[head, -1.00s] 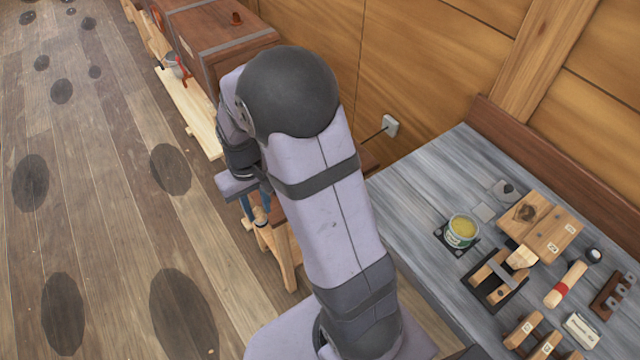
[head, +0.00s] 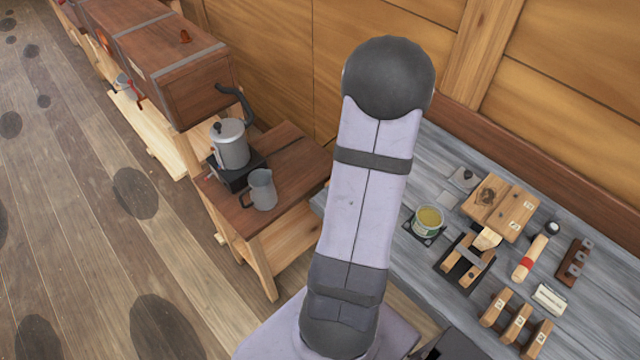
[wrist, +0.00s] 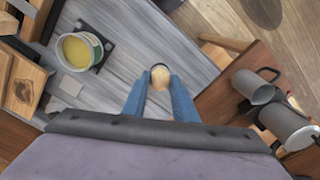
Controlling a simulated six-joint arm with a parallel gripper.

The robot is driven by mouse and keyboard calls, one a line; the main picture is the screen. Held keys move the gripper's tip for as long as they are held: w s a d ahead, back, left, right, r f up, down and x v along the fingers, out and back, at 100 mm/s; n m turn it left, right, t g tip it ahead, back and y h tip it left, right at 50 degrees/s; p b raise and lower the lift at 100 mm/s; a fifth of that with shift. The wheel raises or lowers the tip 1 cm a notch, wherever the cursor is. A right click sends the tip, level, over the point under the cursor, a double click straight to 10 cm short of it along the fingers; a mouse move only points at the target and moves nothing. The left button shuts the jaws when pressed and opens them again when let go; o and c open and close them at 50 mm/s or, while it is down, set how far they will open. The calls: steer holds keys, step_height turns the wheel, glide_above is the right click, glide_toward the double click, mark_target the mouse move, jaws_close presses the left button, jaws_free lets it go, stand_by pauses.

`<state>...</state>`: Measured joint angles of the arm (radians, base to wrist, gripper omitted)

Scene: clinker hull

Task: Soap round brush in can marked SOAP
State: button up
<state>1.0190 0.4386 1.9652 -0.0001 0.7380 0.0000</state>
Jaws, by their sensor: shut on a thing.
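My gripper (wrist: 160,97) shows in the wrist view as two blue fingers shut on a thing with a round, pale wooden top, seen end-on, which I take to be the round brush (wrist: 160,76). Its lower part and bristles are hidden. In the head view my own arm hides the gripper and brush. An open can (head: 428,222) with yellow contents and a green and white label stands on a dark square on the grey bench; the wrist view shows it too (wrist: 80,50), at upper left, apart from the gripper. Its lettering is too small to read.
Wooden blocks (head: 500,207), a red-banded wooden tool (head: 535,252) and several wooden pieces (head: 515,322) crowd the bench (head: 600,310) right of the can. A kettle (head: 230,145) and grey jug (head: 262,190) stand on a wooden side table (head: 290,165) left of the arm.

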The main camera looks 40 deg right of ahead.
steer(key=s+d+r+m, duration=0.2)
steer(key=s+d+m, duration=0.1)
steer(key=s, duration=0.4)
steer(key=s+d+r+m, duration=0.3)
steer(key=s+d, duration=0.2)
steer(key=s, duration=0.3)
steer(key=shift+r, duration=0.15)
steer(key=shift+w, duration=0.1)
steer(key=shift+f+b, duration=2.3)
steer(key=shift+f, duration=0.7)
steer(key=shift+a+f, duration=0.15)
steer(key=shift+f, duration=0.45)
steer(key=shift+r, duration=0.1)
